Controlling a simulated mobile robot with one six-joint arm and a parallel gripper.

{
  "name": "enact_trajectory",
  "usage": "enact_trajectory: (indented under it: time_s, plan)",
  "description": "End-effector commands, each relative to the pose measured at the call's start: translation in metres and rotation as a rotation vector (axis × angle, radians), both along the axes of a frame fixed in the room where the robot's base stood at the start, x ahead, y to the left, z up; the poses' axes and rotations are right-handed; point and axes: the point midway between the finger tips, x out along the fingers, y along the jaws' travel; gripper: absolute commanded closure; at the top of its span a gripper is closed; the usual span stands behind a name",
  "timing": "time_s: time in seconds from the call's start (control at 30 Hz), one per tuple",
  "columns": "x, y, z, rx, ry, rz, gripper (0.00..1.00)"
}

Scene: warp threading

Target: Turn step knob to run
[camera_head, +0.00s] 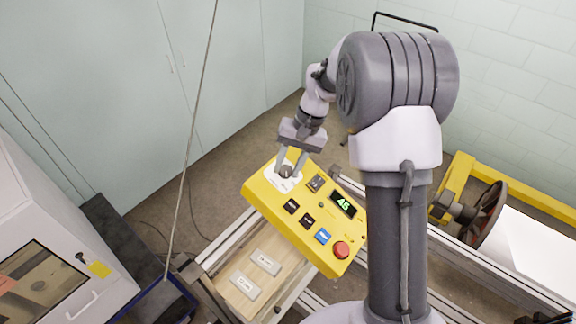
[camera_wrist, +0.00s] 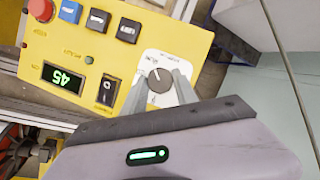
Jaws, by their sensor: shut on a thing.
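The step knob (camera_wrist: 159,75) is a dark round knob with a pale pointer line on a white labelled plate (camera_wrist: 152,95), on the yellow control panel (camera_head: 258,185). In the head view the knob (camera_head: 285,171) is at the panel's upper left end. My gripper (camera_wrist: 160,82) reaches down to the panel with one finger on each side of the knob and is shut on it. The plate's lettering is too small to read, so I cannot tell which setting the pointer marks.
The panel also has a green display reading 45 (camera_head: 343,204), a rocker switch (camera_head: 316,183), black buttons (camera_head: 291,206), a blue button (camera_head: 322,236) and a red button (camera_head: 341,250). Two labelled blocks (camera_head: 265,262) lie on the wooden board below. A thin rod (camera_head: 190,150) stands left of my arm.

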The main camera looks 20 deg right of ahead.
Motion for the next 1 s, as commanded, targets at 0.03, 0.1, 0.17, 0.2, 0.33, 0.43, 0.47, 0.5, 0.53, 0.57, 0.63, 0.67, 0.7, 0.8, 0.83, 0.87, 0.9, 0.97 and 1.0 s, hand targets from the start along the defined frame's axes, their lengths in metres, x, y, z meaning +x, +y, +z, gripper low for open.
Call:
enact_trajectory:
  time_s: [0.03,0.1,0.17,0.2,0.33,0.43,0.47,0.5,0.53,0.57,0.63,0.67,0.7,0.8,0.83,0.87,0.9,0.97,1.0]
  plan:
    - [0.0,0.0,0.0,0.001,-0.001,-0.001,0.6]
    - [0.0,0.0,0.0,0.0,-0.001,0.0,0.46]
    - [0.0,0.0,0.0,0.0,-0.001,0.0,0.44]
    - [0.0,0.0,0.0,0.0,-0.001,0.0,0.44]
    - [0.0,0.0,0.0,0.0,0.0,0.0,0.44]
    - [0.0,-0.001,0.001,0.0,-0.001,0.0,0.44]
    - [0.0,-0.001,0.003,0.0,-0.001,0.0,0.44]
    - [0.001,-0.002,0.006,0.0,-0.001,0.0,0.44]
    - [0.001,-0.004,0.01,-0.001,-0.002,0.0,0.44]
    - [0.002,-0.006,0.015,-0.001,-0.004,0.0,0.44]
    - [0.002,-0.012,0.03,-0.001,-0.004,-0.001,0.44]
    - [0.003,-0.015,0.038,-0.001,-0.005,-0.002,0.44]
    - [0.004,-0.019,0.05,-0.002,-0.005,-0.002,0.44]
    - [0.005,-0.031,0.082,-0.002,-0.005,-0.003,0.44]
    - [0.006,-0.034,0.093,-0.001,-0.005,-0.003,0.44]
    - [0.007,-0.038,0.102,-0.002,-0.006,-0.001,0.44]
    - [0.007,-0.042,0.113,-0.002,-0.005,-0.003,0.44]
    - [0.008,-0.048,0.129,-0.001,-0.004,-0.001,0.44]
    - [0.008,-0.051,0.138,-0.001,-0.003,-0.002,0.44]
